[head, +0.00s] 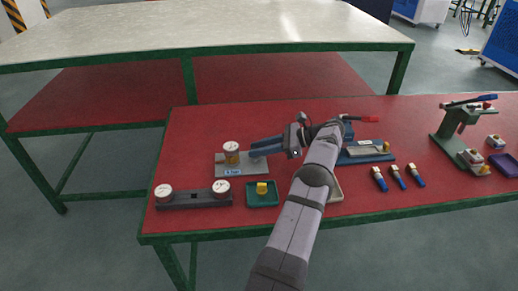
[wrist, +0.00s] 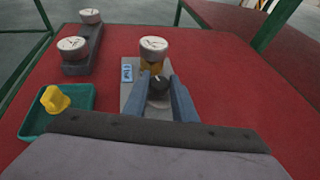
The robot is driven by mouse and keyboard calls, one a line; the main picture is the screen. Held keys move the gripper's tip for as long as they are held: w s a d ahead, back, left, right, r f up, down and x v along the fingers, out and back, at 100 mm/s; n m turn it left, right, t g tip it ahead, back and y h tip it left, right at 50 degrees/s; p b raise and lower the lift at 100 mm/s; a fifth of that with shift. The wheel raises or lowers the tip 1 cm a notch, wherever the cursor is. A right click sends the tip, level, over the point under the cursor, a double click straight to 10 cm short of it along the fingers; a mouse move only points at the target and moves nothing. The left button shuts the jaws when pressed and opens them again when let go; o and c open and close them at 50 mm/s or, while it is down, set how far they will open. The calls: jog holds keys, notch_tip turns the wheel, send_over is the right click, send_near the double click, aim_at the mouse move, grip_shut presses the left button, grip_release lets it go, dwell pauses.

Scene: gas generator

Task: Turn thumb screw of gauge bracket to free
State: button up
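The gauge bracket (head: 222,170) is a grey plate with a blue label on the red table, left of my gripper. A white-faced gauge with a brass body (head: 231,150) stands upright on it, and this gauge (wrist: 153,46) is also straight ahead in the wrist view. The thumb screw is a dark round knob (wrist: 158,88) with a small white mark, in front of the gauge. My gripper (head: 254,148) has its two blue fingers on either side of this knob. Whether they press on it or stand slightly apart cannot be made out. The knob is hidden in the head view.
A dark rail (head: 190,199) with two white gauges lies at front left. A green tray (head: 262,204) holds a yellow piece (head: 262,188). Right of my arm are a blue fixture (head: 365,158), several blue-handled tools (head: 397,176) and a green press (head: 450,135).

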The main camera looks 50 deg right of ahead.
jog(key=o, duration=0.4)
jog(key=shift+d+r, duration=0.1)
jog(key=shift+r, duration=0.05)
notch_tip(320, 180, up, 10)
dwell(0.4)
